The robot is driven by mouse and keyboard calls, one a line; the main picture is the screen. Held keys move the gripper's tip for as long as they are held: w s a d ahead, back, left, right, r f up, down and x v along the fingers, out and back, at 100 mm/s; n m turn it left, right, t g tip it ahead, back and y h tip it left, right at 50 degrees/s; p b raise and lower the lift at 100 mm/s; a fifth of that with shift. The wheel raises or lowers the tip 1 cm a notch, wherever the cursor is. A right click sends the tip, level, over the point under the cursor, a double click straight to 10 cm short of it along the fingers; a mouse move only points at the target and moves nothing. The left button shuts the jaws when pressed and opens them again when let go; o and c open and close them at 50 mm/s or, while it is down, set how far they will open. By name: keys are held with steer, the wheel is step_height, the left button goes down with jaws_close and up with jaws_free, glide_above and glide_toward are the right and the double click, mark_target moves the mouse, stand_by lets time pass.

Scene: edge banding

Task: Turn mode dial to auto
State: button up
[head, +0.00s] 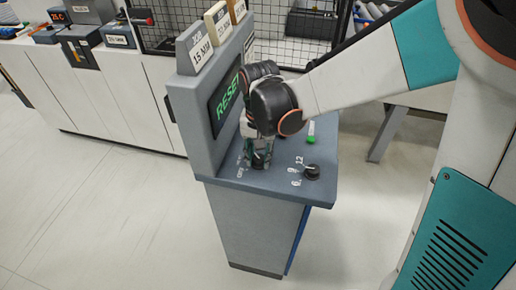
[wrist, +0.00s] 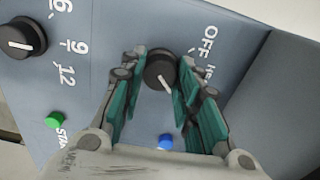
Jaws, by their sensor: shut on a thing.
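The mode dial (wrist: 160,70) is a black round knob with a white pointer line, beside a white "OFF" label on the grey console top. Its pointer slants to the lower right in the wrist view. A second label beside it is partly hidden by a finger, and I cannot read it. My gripper (wrist: 158,77) has its teal and grey fingers on both sides of the knob and is shut on it. In the head view my gripper (head: 260,158) points down at the console and hides most of the dial.
A second black dial (wrist: 22,37) marked 6, 9, 12 sits nearby on the console top (head: 285,185). A green button (wrist: 54,120) and a blue button (wrist: 166,142) are close to my gripper. An upright screen (head: 226,100) reading "RESET" stands just left of my wrist.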

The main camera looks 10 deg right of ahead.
steer(key=shift+m, duration=0.3)
steer(key=o, duration=1.1)
